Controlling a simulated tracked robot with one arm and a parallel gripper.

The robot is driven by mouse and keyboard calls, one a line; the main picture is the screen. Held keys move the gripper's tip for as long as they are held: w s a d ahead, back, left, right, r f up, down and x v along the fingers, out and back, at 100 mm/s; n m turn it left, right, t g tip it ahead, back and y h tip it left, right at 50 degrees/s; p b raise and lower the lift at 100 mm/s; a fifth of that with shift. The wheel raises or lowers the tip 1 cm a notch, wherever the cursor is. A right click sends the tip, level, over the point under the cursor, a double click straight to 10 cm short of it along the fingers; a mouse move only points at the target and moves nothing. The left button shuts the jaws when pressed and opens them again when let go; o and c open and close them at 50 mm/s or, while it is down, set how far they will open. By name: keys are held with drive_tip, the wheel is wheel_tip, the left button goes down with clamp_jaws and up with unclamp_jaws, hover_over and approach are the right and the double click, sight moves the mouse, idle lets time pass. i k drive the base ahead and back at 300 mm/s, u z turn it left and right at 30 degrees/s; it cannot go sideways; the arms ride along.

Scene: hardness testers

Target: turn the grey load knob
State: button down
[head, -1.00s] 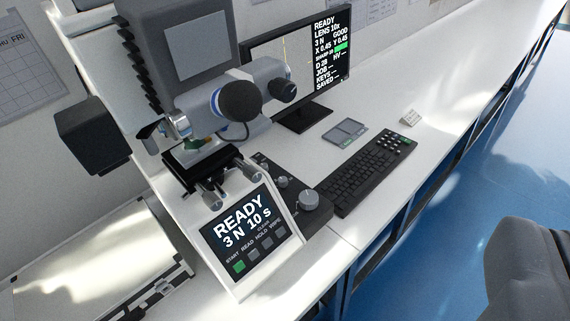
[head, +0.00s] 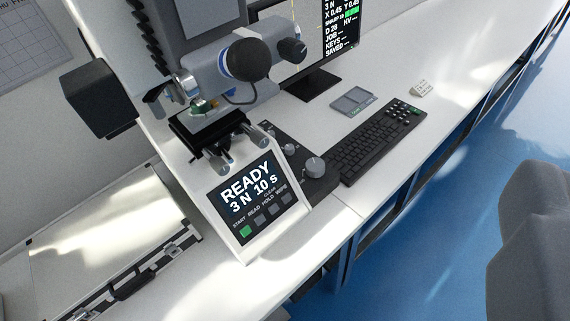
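A hardness tester with a grey body (head: 187,28) stands on the white bench. Its sloped front panel has a screen (head: 250,188) reading "READY 3 N 10 s", above a green button and several grey ones. A round grey knob (head: 315,167) sits on the black control box (head: 318,188) just right of the panel. Smaller grey knobs (head: 290,149) sit behind it on the same box. I cannot read a label that tells which is the load knob. A large black knob (head: 250,60) is on the tester's side. My gripper is not in view.
A keyboard (head: 376,140), a small grey pad (head: 353,101) and a monitor (head: 333,45) stand to the right. A dark chair (head: 530,235) stands on the blue floor. The bench front edge is near the panel.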

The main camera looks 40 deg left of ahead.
sight(290, 148)
drive_tip(key=u, duration=2.5)
drive_tip(key=k, duration=1.6)
drive_tip(key=z, duration=1.25)
drive_tip(key=i, duration=1)
drive_tip(key=u, duration=0.1)
